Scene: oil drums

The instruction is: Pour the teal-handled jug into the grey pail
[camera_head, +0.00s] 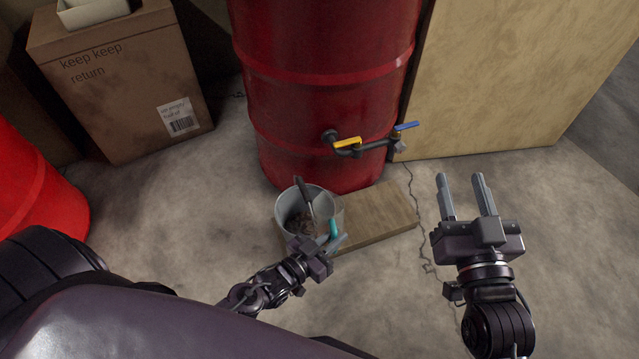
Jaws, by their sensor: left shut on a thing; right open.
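The grey pail (283,211) stands on the floor before the large red drum, at the left end of a wooden board. A dark-handled tool (303,190) leans in it, with brownish stuff at the bottom. The jug's teal handle (333,228) shows at the pail's right front edge. My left gripper (333,243) is shut at this handle. The jug's body is pale or see-through and hard to make out against the pail, so its tilt and contents cannot be told. My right gripper (462,184) is open and empty, well to the right of the pail.
The large red drum (325,90) has a pipe with yellow (347,143) and blue (405,126) valve levers above the wooden board (375,217). A cardboard box (120,90) stands at back left, another red drum (35,195) at left. A plywood panel (500,75) stands behind right.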

